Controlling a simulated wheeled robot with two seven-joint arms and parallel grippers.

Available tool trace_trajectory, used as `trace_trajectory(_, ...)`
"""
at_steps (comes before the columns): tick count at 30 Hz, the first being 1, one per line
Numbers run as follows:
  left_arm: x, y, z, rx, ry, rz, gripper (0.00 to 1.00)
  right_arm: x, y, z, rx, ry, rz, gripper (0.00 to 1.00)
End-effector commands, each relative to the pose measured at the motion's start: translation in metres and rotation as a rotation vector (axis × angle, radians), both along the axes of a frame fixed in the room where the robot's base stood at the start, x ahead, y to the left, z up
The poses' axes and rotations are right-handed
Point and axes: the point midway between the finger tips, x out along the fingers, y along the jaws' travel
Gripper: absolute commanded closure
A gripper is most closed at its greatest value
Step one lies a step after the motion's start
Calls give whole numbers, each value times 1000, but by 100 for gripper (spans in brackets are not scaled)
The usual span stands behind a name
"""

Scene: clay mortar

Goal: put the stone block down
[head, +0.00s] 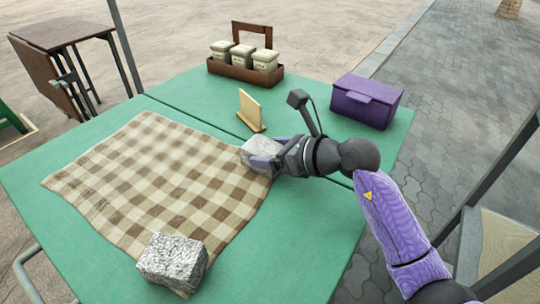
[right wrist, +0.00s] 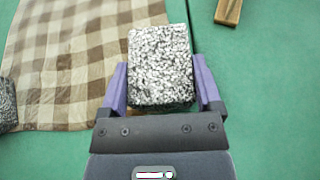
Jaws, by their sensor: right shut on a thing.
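A grey speckled stone block (right wrist: 160,62) is between the two purple fingers of my right gripper (right wrist: 160,90) in the right wrist view. In the head view the same block (head: 262,152) shows partly behind the fingers of my right gripper (head: 264,158), at the right edge of the checked cloth (head: 140,175). The gripper is shut on it. I cannot tell whether the block touches the cloth or hangs just above it. A second speckled stone block (head: 172,262) rests on the near corner of the cloth. My left gripper is not in view.
A wooden stand (head: 250,110) is just beyond the held block. A purple box (head: 366,101) stands at the back right, and a wooden caddy with jars (head: 232,72) at the back. The green table (head: 290,240) is bare at the near right.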

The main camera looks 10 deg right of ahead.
Motion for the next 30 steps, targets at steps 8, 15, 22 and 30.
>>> trace_trajectory(8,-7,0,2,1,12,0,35,0,0,-1,1,-3,-1,100)
trace_trajectory(15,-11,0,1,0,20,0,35,0,0,-9,0,0,-1,100)
trace_trajectory(22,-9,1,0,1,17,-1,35,-1,0,-11,-2,5,0,0)
trace_trajectory(30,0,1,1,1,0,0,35,0,0,-2,0,-1,0,0)
